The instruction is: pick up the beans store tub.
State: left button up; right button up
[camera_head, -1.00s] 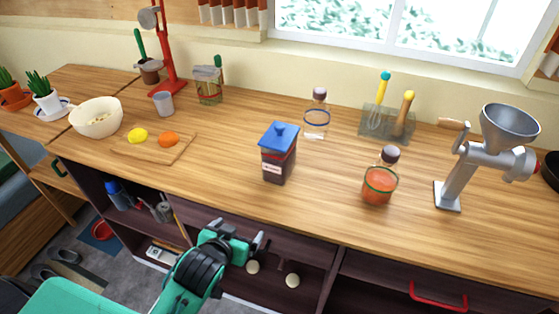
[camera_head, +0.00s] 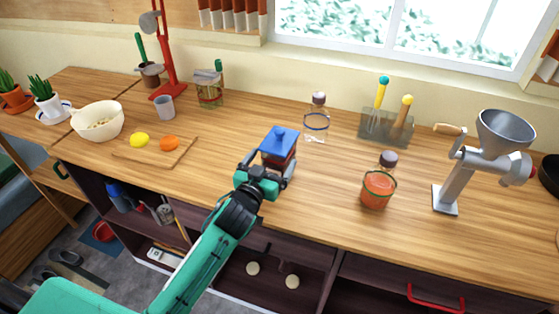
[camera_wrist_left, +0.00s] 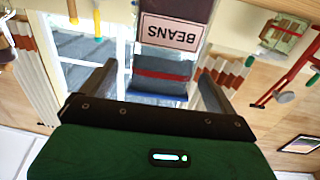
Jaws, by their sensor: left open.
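The beans store tub (camera_head: 279,143) is a dark square tub with a blue knobbed lid, upright on the wooden counter. In the left wrist view the tub (camera_wrist_left: 166,58) shows its "BEANS" label upside down and a red band. My left gripper (camera_head: 268,170) is at the tub's near side, its fingers spread to either side of it and hiding its lower part. In the wrist view the open fingers (camera_wrist_left: 157,88) stand left and right of the tub, with gaps visible. My right gripper is not in view.
A clear jar (camera_head: 316,122) stands behind the tub, and a red-filled jar (camera_head: 377,190) to its right. A grey grinder (camera_head: 462,170) is farther right. A board (camera_head: 158,148) with yellow and orange fruit lies left. Counter between board and tub is clear.

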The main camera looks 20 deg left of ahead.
pick_arm(q)
jog(key=shift+w+d+f+p, duration=0.2)
jog(key=shift+w+p, duration=0.3)
jog(key=shift+w, duration=1.1)
jog(key=shift+w+d+f+p, duration=0.15)
jog(key=shift+w+p, duration=0.3)
jog(key=shift+w, duration=1.1)
jog(key=shift+a, duration=0.1)
jog(key=c, duration=1.7)
jog(key=shift+c, duration=1.1)
jog(key=shift+r, duration=0.15)
